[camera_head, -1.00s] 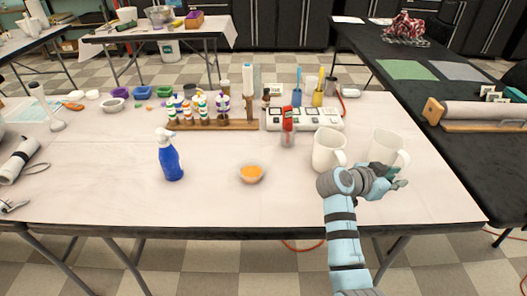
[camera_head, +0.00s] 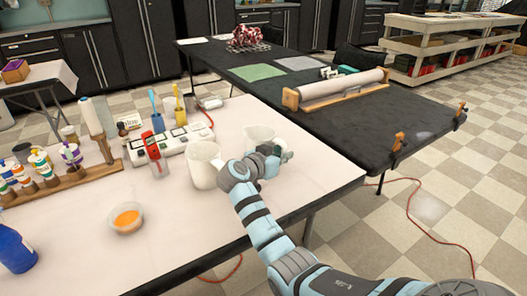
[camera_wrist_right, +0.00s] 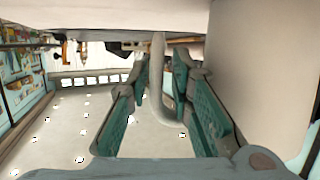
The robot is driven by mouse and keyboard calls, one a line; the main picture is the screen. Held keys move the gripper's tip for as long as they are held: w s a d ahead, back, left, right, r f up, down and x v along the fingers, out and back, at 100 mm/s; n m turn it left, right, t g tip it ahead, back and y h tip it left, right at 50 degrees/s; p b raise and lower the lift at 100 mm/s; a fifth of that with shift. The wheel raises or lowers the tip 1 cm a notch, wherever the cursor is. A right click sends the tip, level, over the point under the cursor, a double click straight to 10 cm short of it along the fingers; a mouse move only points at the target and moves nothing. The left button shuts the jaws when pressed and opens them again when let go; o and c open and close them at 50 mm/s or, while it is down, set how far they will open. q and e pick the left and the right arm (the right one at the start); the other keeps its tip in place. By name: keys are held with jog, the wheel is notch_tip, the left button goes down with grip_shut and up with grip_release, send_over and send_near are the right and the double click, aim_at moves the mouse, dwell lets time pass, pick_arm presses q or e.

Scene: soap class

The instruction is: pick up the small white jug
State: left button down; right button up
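Two white jugs stand near the right end of the white table. The larger white jug (camera_head: 203,166) is in full view left of my right gripper. The small white jug (camera_head: 257,133) is behind my right gripper (camera_head: 270,160), which hides its lower part. In the right wrist view, a pale upright handle (camera_wrist_right: 158,75) stands between the two teal-padded fingers (camera_wrist_right: 162,80). The fingers are apart, with narrow gaps beside the handle; no firm grip shows. A broad pale surface (camera_wrist_right: 255,60) fills the right side there. My left gripper is not in view.
An orange-filled bowl (camera_head: 127,217), a blue spray bottle (camera_head: 14,250) and a white control box (camera_head: 170,145) are on the table to the left. A black table (camera_head: 320,130) with a paper roll (camera_head: 340,88) stands behind. The table's front right corner is clear.

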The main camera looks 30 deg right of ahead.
jog(key=shift+w+d+f, duration=0.15)
jog(key=shift+w+f, duration=0.05)
jog(key=shift+s+r, duration=0.15)
jog(key=shift+r, duration=0.05)
jog(key=shift+c, duration=1)
jog(key=shift+s, duration=0.1)
grip_shut()
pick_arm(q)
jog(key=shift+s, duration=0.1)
pick_arm(e)
jog(key=shift+r, duration=0.15)
